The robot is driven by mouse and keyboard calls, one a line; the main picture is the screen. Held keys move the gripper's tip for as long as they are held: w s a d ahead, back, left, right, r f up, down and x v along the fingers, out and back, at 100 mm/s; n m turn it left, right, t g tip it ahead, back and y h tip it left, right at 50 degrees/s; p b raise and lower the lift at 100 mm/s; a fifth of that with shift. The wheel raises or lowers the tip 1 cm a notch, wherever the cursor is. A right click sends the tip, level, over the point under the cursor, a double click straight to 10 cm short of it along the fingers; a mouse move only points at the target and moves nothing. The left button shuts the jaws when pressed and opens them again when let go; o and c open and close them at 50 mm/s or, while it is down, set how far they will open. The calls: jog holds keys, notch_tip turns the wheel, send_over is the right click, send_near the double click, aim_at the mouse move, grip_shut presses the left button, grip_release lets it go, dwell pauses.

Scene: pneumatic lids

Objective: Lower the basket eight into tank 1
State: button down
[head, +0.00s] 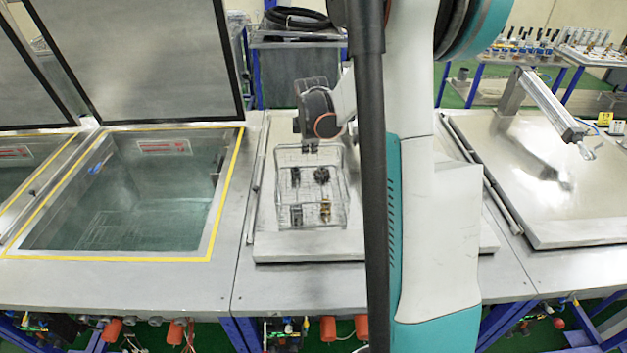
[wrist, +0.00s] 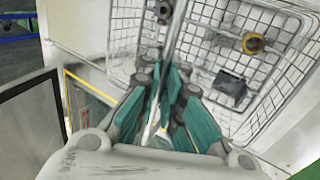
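A wire basket (head: 340,205) with several small metal parts in it hangs upright over a closed steel lid, right of the open tank. My gripper (head: 308,148) is at its upper rim. In the wrist view, my gripper's teal fingers (wrist: 172,95) are closed around a thin bar of the basket (wrist: 205,50). No number on the basket can be read. The open tank (head: 165,195) has a yellow border and holds greenish water, with its lid raised behind it. Another open tank (head: 12,180) is partly in view at the far left. No tank number is legible.
The closed lid (head: 300,247) lies under the basket. Another closed lid (head: 560,185) with a metal arm is at the right. The raised lid (head: 160,60) stands behind the open tank. A steel ledge (head: 240,215) separates the tank from the basket. My arm hides the middle right.

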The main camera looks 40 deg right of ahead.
jog(key=shift+w+r, duration=0.1)
jog(key=shift+r, duration=0.1)
jog(key=shift+r+p, duration=0.75)
jog(key=shift+r, duration=0.6)
dwell(0.7)
